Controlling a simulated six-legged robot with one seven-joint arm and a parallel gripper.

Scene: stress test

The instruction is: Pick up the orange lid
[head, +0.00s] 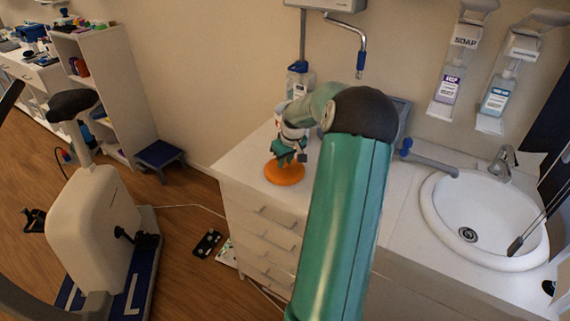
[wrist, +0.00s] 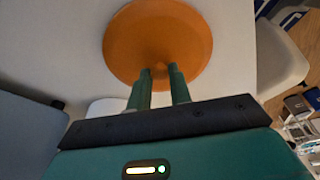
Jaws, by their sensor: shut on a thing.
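The orange lid (head: 285,172) is a flat round disc at the left end of the white counter in the head view. My gripper (head: 288,158) is right over the lid in the head view. The fingertips partly hide the knob. I cannot tell whether the lid touches the counter or is slightly above it.
The white counter (head: 240,158) has drawers below and a round sink (head: 484,218) at the right. Soap dispensers (head: 450,85) hang on the wall. An exercise bike (head: 92,225) and a blue step stool (head: 160,154) stand on the floor at the left.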

